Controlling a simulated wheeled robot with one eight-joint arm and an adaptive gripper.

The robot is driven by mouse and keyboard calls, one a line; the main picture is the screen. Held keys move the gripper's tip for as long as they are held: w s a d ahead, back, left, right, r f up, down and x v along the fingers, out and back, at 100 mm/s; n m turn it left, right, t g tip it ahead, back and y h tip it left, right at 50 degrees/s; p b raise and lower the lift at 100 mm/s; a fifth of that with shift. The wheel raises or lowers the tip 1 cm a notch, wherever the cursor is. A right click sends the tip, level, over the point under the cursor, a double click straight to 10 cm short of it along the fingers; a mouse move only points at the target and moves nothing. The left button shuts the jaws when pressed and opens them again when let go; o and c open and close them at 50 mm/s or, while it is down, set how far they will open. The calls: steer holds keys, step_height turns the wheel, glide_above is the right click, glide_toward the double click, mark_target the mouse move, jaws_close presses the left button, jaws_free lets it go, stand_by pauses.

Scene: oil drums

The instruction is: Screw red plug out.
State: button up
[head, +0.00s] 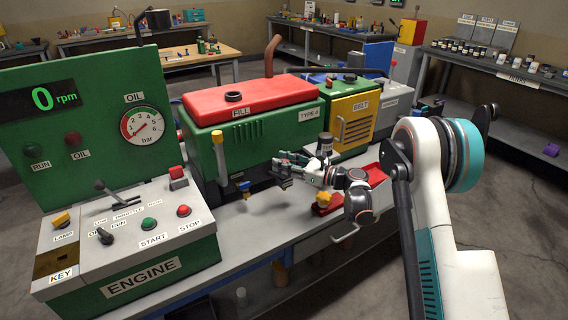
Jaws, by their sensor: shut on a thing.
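My gripper (281,168) is at the lower right front of the green engine block (250,135), lying roughly level and pointing left toward it. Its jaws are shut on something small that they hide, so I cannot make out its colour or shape. No red plug can be clearly told apart; the fingers cover that part of the engine's lower side. The engine has a red top cover (250,96) with a dark ring-shaped cap (233,96) on it.
A green control panel (130,260) with buttons and levers stands at left. A dark grey canister (325,145) and red trays (376,175) are close to my wrist.

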steer(key=n+g+y, duration=0.1)
steer(key=n+g, duration=0.1)
steer(key=g, duration=0.1)
steer(key=shift+w, duration=0.1)
steer(key=n+g, duration=0.2)
steer(key=g, duration=0.1)
steer(key=n+g, duration=0.2)
steer(key=g, duration=0.1)
steer(key=shift+g, duration=0.3)
steer(key=o, duration=1.3)
steer(key=shift+c, duration=0.2)
steer(key=shift+y, duration=0.3)
